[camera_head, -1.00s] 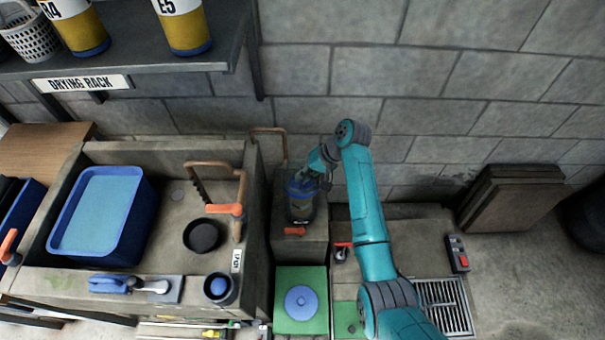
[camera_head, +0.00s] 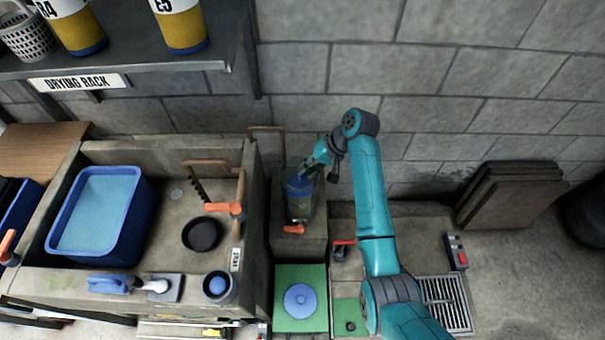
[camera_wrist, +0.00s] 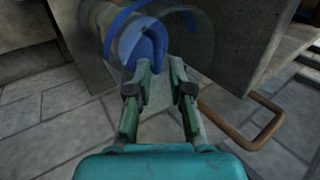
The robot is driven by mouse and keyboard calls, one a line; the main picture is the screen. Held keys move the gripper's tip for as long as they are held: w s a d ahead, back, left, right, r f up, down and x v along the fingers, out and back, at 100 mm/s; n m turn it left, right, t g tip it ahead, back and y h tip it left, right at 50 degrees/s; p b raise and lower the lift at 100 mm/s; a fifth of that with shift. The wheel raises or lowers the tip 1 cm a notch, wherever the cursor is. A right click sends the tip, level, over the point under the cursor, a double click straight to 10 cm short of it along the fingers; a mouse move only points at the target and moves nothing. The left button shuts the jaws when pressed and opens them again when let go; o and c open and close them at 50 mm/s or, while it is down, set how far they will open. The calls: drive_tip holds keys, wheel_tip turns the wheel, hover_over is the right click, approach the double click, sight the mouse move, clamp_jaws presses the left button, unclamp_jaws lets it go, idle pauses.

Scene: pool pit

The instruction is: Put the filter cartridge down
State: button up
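A clear cylindrical housing (camera_head: 300,208) stands on a grey block beside the sink. Something with a blue top (camera_head: 299,186) is in it, seemingly a filter cartridge; the wrist view shows a blue curved part (camera_wrist: 140,38) and a pale tan body (camera_wrist: 103,17) inside clear walls (camera_wrist: 195,35). My gripper (camera_head: 308,174) is at the top of the housing, tilted down to the left. In the wrist view its two fingers (camera_wrist: 160,70) are apart, with grey showing between them. The fingertips are close to the blue part; I cannot tell whether they touch it.
Two yellow cartridges with blue ends (camera_head: 181,25) (camera_head: 78,28) stand on the drying rack (camera_head: 125,64). A sink with a blue tub (camera_head: 62,215) is at left. A blue round lid (camera_head: 300,300) lies on a green mat (camera_head: 284,325). A copper pipe (camera_wrist: 238,133) is near my gripper.

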drive_tip(key=v, duration=0.8)
drive_tip(key=shift+d+r, duration=0.15)
drive_tip(key=shift+r, duration=0.2)
